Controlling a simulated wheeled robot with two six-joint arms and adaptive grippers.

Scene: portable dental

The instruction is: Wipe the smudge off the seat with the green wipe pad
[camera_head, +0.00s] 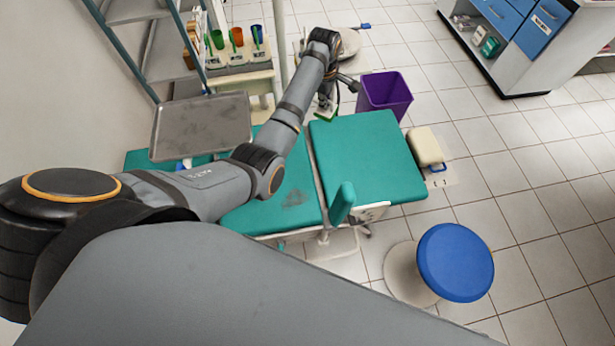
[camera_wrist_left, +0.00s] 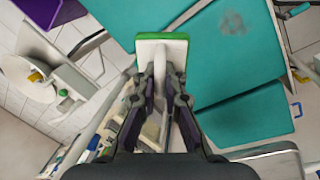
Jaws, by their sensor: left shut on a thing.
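The teal dental chair seat (camera_head: 240,219) bears a dark grey smudge (camera_head: 293,198) in the head view. The smudge (camera_wrist_left: 233,22) also shows near the top of the left wrist view. My left gripper (camera_head: 327,103) is beyond the chair's far edge, well away from the smudge. In the wrist view my left gripper (camera_wrist_left: 163,78) is shut on the pale handle of the green wipe pad (camera_wrist_left: 176,37). The pad's green rim (camera_head: 326,115) shows just under the gripper, close to the chair's edge; I cannot tell if they touch. My right gripper is out of view.
A metal tray (camera_head: 200,127) sits over the chair's left part. A purple bin (camera_head: 385,93) stands behind the chair, right of my gripper. A cart with coloured cups (camera_head: 237,50) is at the back. A blue stool (camera_head: 455,262) stands front right.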

